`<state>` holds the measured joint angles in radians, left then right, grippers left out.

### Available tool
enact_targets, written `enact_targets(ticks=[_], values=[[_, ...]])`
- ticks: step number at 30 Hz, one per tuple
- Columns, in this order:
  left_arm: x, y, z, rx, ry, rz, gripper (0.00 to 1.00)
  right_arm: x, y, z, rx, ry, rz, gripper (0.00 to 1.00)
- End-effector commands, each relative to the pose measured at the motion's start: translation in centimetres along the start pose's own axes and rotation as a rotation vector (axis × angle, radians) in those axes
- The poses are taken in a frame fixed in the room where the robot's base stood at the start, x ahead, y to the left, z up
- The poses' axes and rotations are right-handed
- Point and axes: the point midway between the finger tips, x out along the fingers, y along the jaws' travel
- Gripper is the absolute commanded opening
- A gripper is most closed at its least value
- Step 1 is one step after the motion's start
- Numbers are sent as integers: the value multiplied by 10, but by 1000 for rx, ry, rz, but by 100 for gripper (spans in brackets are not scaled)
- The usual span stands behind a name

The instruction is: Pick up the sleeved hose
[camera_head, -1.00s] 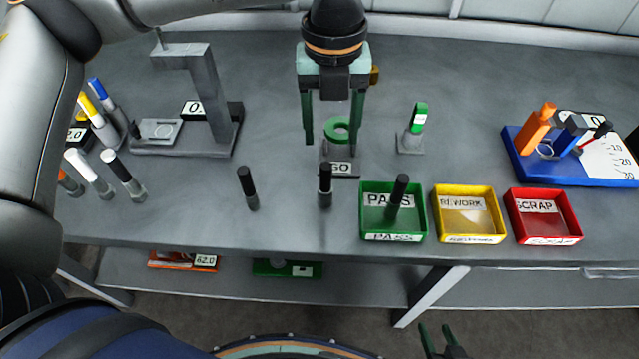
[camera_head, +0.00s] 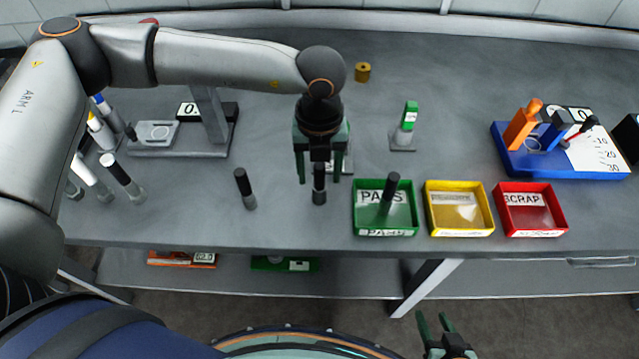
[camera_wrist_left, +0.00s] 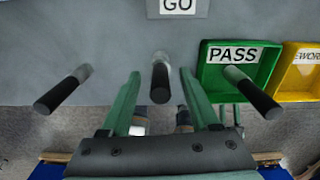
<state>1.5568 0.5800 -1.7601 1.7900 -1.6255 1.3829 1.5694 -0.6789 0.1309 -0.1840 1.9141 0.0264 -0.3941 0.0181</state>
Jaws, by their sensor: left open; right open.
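A sleeved hose (camera_head: 319,188), a grey stub with a black upper sleeve, stands upright at the front middle of the bench. In the left wrist view this hose (camera_wrist_left: 160,80) lies between my finger lines. My left gripper (camera_head: 318,175) is open and points down over it, one finger on each side; I cannot tell whether they touch. Similar black-sleeved pieces stand to the left (camera_head: 245,188) and in the green PASS tray (camera_head: 372,224); another dark-topped one (camera_head: 122,177) is further left. My right gripper (camera_head: 436,325) is open and empty below the bench front.
A yellow REWORK tray (camera_head: 460,232) and a red SCRAP tray (camera_head: 530,232) stand right of the green one. A grey stand (camera_head: 210,125) is behind left. A green-topped piece (camera_head: 409,115) and a blue tray (camera_head: 590,172) stand to the right.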

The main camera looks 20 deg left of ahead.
Motion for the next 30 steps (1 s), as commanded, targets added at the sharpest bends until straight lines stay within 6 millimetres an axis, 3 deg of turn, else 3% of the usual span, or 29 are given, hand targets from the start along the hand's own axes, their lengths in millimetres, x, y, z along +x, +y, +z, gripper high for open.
enact_targets(ticks=[7,23,30], values=[[2,0,0,0,-1,-1,61,0,0,0,0,0,0,50],[1,0,0,-1,-1,0,1,0,0,0,0,0,0,50],[1,0,0,-1,-1,0,0,0,0,0,0,0,0,50]])
